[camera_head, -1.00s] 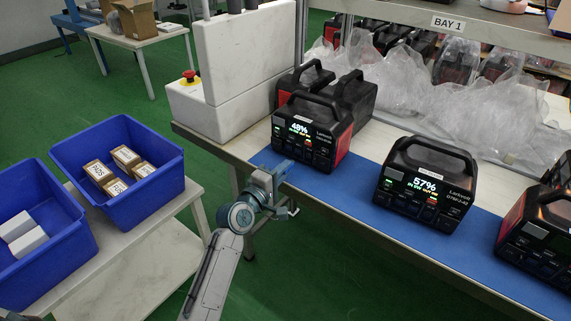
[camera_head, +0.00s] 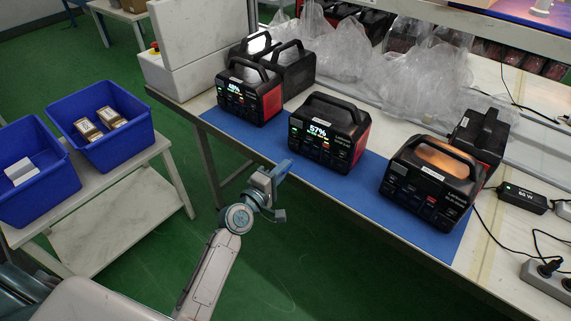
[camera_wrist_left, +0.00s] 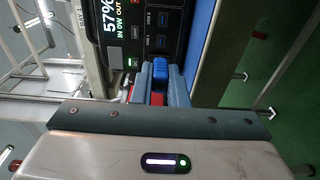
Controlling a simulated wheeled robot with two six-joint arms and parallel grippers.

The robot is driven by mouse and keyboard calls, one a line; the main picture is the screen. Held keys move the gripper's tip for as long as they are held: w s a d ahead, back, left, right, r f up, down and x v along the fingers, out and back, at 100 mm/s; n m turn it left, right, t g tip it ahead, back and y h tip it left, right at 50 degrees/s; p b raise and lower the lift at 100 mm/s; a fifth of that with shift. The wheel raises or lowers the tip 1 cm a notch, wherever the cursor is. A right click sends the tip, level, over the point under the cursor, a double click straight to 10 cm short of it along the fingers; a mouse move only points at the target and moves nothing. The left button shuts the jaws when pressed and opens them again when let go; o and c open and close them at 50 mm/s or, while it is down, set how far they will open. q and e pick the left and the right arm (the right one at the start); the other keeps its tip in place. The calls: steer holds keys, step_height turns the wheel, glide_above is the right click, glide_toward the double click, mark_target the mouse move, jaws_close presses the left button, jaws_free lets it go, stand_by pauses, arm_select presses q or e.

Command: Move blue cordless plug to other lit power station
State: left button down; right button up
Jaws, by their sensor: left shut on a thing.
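My left gripper (camera_head: 282,178) is shut on the blue cordless plug (camera_wrist_left: 160,70), which shows as a small blue block between the fingers in the left wrist view. The plug cannot be made out in the head view. The lit power station reading 57% (camera_head: 325,132) stands on the blue mat, beyond and to the right of the gripper; its lit display and sockets (camera_wrist_left: 158,25) fill the upper wrist view. The other lit power station, reading about 48% (camera_head: 248,95), stands further left. My right gripper is not in view.
A third power station (camera_head: 432,185) with a dark screen stands at the mat's right. The blue mat (camera_head: 375,182) runs along the table's front edge. Unlit stations and plastic wrap (camera_head: 420,90) lie behind. Blue bins (camera_head: 100,125) stand on a low table at left.

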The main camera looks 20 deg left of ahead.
arm_select(q)
steer(key=shift+s+d, duration=0.1)
steer(key=shift+d, duration=0.2)
steer(key=shift+x, duration=1.8)
steer(key=shift+b+x, duration=0.35)
steer(key=shift+x, duration=0.6)
steer(key=shift+a+f, duration=0.1)
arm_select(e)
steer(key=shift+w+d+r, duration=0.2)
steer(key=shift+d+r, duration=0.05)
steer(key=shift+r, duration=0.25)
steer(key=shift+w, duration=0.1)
arm_select(q)
steer(key=shift+w, duration=0.3)
